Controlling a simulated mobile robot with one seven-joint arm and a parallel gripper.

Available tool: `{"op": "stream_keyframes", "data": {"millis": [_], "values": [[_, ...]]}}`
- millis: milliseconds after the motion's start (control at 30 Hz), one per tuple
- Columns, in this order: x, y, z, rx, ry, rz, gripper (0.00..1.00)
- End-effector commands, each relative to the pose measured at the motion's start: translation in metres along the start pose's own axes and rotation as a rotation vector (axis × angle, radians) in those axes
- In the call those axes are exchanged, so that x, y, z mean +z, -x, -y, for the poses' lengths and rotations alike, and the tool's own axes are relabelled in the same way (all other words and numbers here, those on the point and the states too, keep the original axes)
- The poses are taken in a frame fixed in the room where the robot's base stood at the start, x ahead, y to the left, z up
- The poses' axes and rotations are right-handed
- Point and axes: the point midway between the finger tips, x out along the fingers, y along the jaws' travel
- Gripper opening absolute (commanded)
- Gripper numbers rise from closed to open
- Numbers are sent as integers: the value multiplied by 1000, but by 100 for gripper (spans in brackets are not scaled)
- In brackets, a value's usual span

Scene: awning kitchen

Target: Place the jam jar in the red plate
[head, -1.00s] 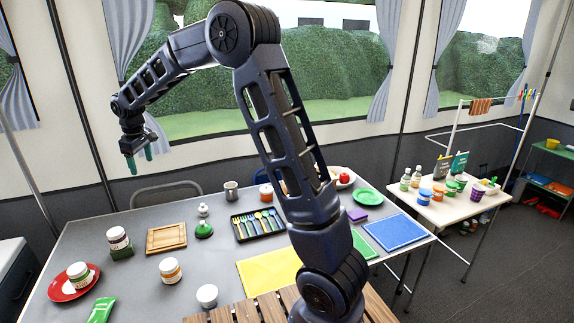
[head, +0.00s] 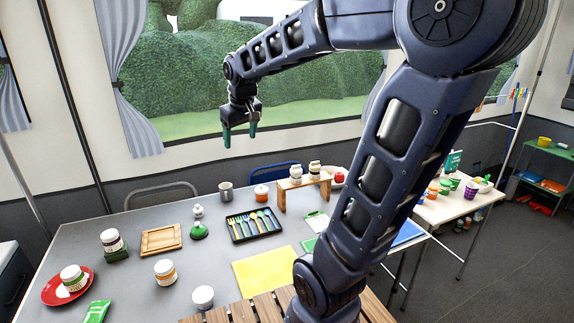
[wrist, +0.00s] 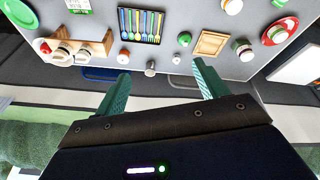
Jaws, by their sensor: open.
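A red plate (head: 49,296) lies at the left of the grey table, with a white-lidded jar (head: 72,276) standing in it. A jar with a dark red label (head: 111,239) stands on a green block behind it. A jar with an orange band (head: 165,270) stands on bare table to the right. I cannot read which one is the jam jar. The wrist view also shows the red plate (wrist: 294,24) and the jar in it (wrist: 275,34) at upper right. My gripper (head: 240,138) is open and empty, high above the table's far side, apart from every jar.
A wooden tray (head: 161,238), a green-based bottle (head: 198,226), a black cutlery tray (head: 254,226) and a wooden stand (head: 303,190) with two jars stand on the table. A white cup (head: 203,297) and green packet (head: 97,312) are near the front.

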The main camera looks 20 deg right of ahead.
Motion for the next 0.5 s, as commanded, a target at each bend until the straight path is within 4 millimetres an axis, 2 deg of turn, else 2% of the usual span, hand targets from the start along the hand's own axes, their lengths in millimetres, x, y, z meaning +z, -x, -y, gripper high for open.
{"op": "stream_keyframes", "data": {"millis": [33, 300, 500], "values": [[18, 5, -6, 7, -35, -10, 72], [108, 12, -25, 31, -216, -51, 72], [157, 8, -27, 43, -317, -75, 72]]}}
